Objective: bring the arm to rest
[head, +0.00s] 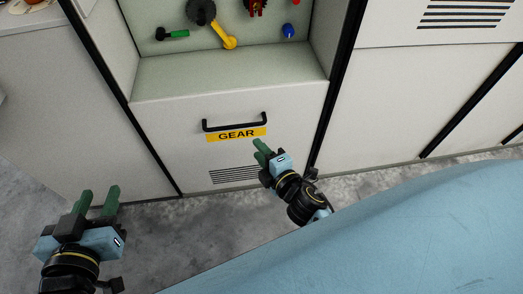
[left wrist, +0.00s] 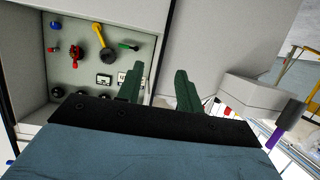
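My left gripper (head: 97,198) is at the lower left of the head view, above the bare floor and apart from the cabinet. Its two green fingers stand apart with nothing between them, and they also show apart in the left wrist view (left wrist: 159,80). My right gripper (head: 261,147) is near the middle of the head view, in front of the cabinet front, just right of and below the yellow GEAR label. Its green fingers are seen nearly side-on and overlap, so their gap is hidden. No held object shows in it.
The pale cabinet has a front panel (head: 170,130) with a black handle (head: 235,123) and a GEAR label (head: 228,136). Above it, an open recess holds a yellow lever (head: 222,36), a green handle (head: 173,34) and a blue knob (head: 288,31). Grey floor (head: 185,235) is clear.

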